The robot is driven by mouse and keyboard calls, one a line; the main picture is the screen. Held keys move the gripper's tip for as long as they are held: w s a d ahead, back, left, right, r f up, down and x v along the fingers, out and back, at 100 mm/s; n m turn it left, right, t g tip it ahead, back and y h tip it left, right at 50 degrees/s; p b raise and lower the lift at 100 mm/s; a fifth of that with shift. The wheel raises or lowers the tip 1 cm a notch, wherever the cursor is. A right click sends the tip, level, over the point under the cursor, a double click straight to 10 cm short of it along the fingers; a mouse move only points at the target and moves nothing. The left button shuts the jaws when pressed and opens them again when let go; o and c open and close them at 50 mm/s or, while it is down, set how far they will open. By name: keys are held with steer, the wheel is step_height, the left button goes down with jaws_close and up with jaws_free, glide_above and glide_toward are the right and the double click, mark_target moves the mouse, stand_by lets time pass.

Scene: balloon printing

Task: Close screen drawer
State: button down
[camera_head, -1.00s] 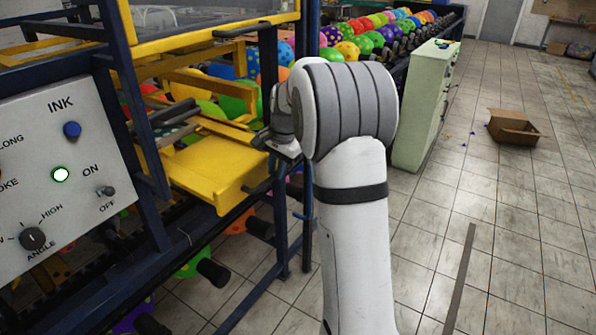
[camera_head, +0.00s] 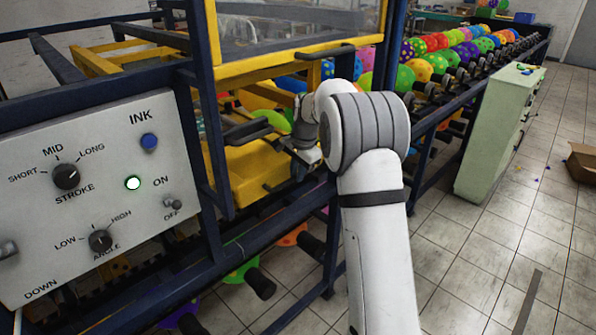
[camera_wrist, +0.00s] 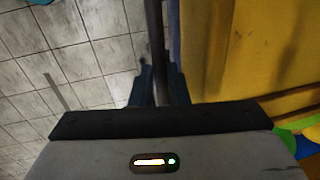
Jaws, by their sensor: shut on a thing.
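The yellow screen drawer (camera_head: 240,170) is in the printing machine's blue frame at the middle left of the head view, partly hidden by a blue post and my arm. My gripper (camera_head: 297,150) is at its right side. In the wrist view my gripper (camera_wrist: 158,88) is shut on a dark bar-shaped handle (camera_wrist: 154,40), with a dark finger on each side. The yellow drawer surface (camera_wrist: 235,50) lies just right of the handle there. How far the drawer stands out of the machine is hard to tell.
A control panel (camera_head: 95,190) with knobs and a lit green button is at left. A yellow-framed clear guard (camera_head: 285,35) is above the drawer. Racks of balloons (camera_head: 440,62) run behind. A pale green cabinet (camera_head: 497,135) stands right. Tiled floor (camera_head: 470,260) is open at right.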

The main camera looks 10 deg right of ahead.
steer(key=shift+w+r, duration=0.2)
steer(key=shift+r, duration=0.05)
steer(key=c, duration=1.6)
jaws_free()
steer(key=shift+w+f, duration=0.15)
steer(key=shift+w, duration=0.05)
steer(key=shift+o, duration=1)
steer(key=shift+s, duration=0.15)
steer(key=shift+a+f, duration=0.1)
